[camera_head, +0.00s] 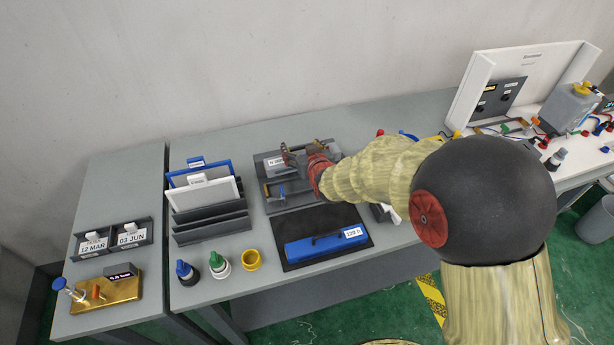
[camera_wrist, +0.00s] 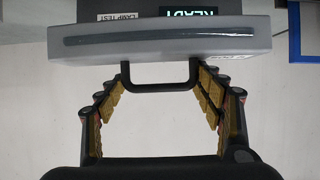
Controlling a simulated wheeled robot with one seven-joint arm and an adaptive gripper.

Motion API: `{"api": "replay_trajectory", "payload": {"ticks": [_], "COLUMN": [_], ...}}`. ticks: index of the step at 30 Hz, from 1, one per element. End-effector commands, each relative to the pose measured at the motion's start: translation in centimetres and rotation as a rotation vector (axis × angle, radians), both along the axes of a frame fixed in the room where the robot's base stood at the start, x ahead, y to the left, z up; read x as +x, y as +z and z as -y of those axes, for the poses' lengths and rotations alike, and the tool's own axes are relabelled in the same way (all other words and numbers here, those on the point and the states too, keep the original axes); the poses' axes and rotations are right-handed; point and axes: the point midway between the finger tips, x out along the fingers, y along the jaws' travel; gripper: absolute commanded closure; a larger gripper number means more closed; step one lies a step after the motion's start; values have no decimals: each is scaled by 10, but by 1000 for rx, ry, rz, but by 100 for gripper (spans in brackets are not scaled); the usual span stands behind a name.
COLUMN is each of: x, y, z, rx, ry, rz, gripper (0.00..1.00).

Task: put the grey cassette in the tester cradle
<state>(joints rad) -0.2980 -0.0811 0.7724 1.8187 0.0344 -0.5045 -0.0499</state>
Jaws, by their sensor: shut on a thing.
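The grey cassette (camera_wrist: 240,45) spans the upper part of the wrist view, with a dark strip along it and a black handle (camera_wrist: 160,87) towards me. My gripper (camera_wrist: 160,95) has its fingers at both sides of this handle and is shut on it. The tester (camera_wrist: 125,17) shows behind the cassette, with a lit READY display and a LAMP TEST label. In the head view my gripper (camera_head: 303,155) is over the dark grey tester (camera_head: 290,202) on the bench. My arm and gripper hide part of it there, so I cannot tell how the cassette sits against the cradle.
A blue cassette (camera_head: 310,249) lies on a black mat (camera_head: 360,225) in front of the tester. A rack (camera_head: 212,228) to the left holds a blue and a white cassette. Connectors and a yellow ring (camera_head: 251,260) stand at the front edge. A white panel (camera_head: 540,65) stands at right.

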Motion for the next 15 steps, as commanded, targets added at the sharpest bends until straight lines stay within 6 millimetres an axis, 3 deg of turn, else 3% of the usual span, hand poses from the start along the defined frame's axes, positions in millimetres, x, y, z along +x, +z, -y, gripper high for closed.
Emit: {"api": "replay_trajectory", "payload": {"ticks": [4,10,15], "x": [-2,-2,-1], "y": [-9,-46,-63], "z": [0,0,0], "rx": [22,23,24], "ry": [-12,-11,-12], "rz": [-13,-19,-14], "gripper": [72,72,72]}}
